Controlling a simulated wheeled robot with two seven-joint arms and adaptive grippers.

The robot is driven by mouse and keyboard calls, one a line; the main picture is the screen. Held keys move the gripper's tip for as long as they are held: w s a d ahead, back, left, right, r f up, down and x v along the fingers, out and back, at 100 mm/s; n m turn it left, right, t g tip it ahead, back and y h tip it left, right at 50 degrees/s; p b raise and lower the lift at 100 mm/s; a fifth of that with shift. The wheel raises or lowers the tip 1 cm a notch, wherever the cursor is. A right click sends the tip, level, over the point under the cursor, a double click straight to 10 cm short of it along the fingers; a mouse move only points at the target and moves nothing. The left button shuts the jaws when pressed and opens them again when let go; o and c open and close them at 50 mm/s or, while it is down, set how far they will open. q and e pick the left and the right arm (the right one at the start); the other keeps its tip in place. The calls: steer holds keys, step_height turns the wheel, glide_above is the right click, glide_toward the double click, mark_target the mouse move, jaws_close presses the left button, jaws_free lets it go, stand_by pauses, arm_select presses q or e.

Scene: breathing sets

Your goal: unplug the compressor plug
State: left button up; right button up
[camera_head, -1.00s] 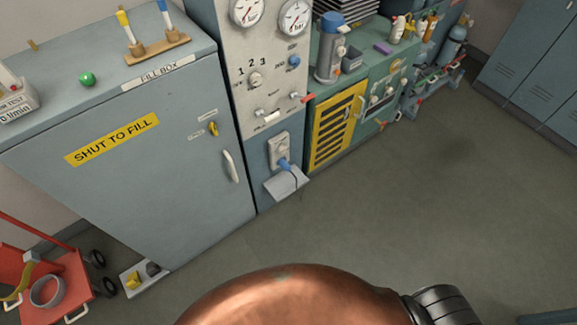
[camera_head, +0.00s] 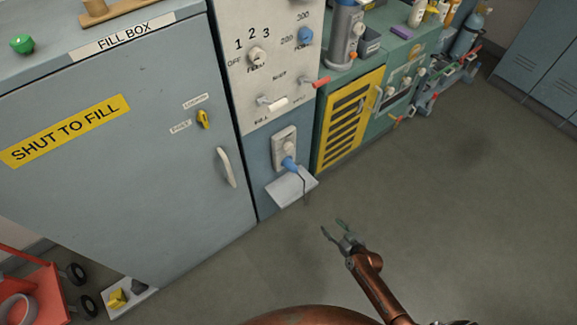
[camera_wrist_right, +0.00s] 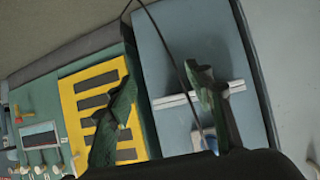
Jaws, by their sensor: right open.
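The blue compressor plug (camera_head: 290,164) sits in the lower part of a pale socket plate (camera_head: 282,146) on the blue-grey panel. A dark cord (camera_head: 305,188) hangs from it past a small light shelf (camera_head: 291,188). My right gripper (camera_head: 335,230) is open and empty, below and right of the plug and apart from it. In the right wrist view its two green fingers (camera_wrist_right: 160,95) are spread, with the cord (camera_wrist_right: 175,60) and the shelf's edge (camera_wrist_right: 195,95) beyond them. A bit of blue, likely the plug, shows low there, mostly hidden. My left gripper is not in view.
The grey fill box (camera_head: 110,170) with a handle (camera_head: 226,167) stands to the left. A green compressor cabinet with a yellow grille (camera_head: 350,120) stands to the right. A red cart (camera_head: 35,292) is at lower left. The floor (camera_head: 440,200) in front is clear.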

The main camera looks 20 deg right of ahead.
steer(key=w+a+r+n+t+y+b, duration=0.1)
steer(key=w+a+r+t+b, duration=0.15)
steer(key=w+r, duration=0.3)
steer(key=w+a+r+t+y+b, duration=0.1)
steer(key=w+a+r+b, duration=0.2)
steer(key=w, duration=0.4)
steer(key=t+y+b, duration=0.2)
steer(key=b, duration=0.1)
glide_toward(291, 166)
steer(key=shift+w+d+f+n, duration=0.1)
steer(key=shift+w+f+n, duration=0.3)
steer(key=shift+w+f, duration=0.6)
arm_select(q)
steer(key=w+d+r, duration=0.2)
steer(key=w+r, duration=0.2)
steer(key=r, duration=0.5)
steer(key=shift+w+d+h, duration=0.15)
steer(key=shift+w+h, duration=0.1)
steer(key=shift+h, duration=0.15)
arm_select(e)
steer(key=shift+r, duration=0.35)
steer(key=shift+w+a, duration=0.3)
steer(key=shift+w, duration=0.35)
steer(key=x, duration=0.5)
steer(key=shift+w+a+f, duration=0.15)
steer(key=shift+w, duration=0.1)
steer(key=shift+x, duration=0.95)
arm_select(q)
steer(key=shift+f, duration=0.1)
